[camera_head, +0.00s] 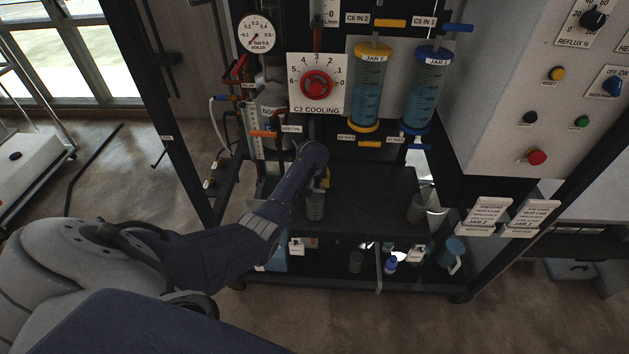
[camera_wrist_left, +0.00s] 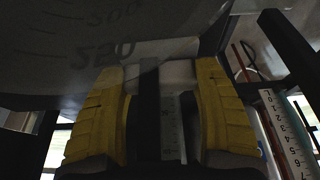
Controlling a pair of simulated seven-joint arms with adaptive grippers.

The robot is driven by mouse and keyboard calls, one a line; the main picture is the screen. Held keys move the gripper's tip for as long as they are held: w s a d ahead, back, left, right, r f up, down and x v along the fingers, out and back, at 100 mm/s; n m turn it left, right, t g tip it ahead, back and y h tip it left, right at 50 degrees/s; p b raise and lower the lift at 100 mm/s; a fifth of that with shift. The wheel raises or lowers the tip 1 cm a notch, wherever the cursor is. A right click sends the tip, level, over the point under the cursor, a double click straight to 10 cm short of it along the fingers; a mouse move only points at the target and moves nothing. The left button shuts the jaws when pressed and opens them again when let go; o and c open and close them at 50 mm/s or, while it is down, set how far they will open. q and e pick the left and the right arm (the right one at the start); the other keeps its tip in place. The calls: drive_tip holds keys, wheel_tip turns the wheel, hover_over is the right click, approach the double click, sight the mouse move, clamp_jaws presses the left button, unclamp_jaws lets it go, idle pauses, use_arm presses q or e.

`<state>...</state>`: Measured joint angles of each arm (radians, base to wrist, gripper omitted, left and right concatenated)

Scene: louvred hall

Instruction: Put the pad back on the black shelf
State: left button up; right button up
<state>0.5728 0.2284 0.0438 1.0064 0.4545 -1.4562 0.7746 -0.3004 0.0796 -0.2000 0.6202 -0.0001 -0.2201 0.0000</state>
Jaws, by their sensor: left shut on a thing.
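My left gripper (camera_head: 324,180) reaches over the black shelf (camera_head: 372,200) from the left. Below its yellow fingers is a grey graduated beaker (camera_head: 315,209). In the left wrist view the yellow fingers (camera_wrist_left: 165,85) close from both sides on a pale part. Just beyond it is the beaker's wall (camera_wrist_left: 70,75), with upside-down numbers. The gripper appears shut on the beaker, though the exact contact is dark. I cannot tell whether the beaker's base touches the shelf. I cannot make out a separate pad. My right gripper is not in view.
Another beaker (camera_head: 416,209) stands at the shelf's right end. Blue-filled jars (camera_head: 368,95) and the C2 cooling dial (camera_head: 317,84) are above the shelf. A blue jug (camera_head: 452,253) and small bottles are on the lower level. The shelf's middle is clear.

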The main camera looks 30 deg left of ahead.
use_arm(q)
drive_tip(key=shift+f, duration=0.2)
drive_tip(key=o, duration=1.2)
drive_tip(key=shift+f, duration=0.1)
drive_tip(key=shift+o, duration=0.2)
drive_tip(key=shift+r, duration=0.7)
drive_tip(key=v, duration=1.1)
drive_tip(key=shift+s+d+r, duration=0.15)
drive_tip(key=shift+s+r, duration=0.1)
drive_tip(key=shift+r, duration=0.1)
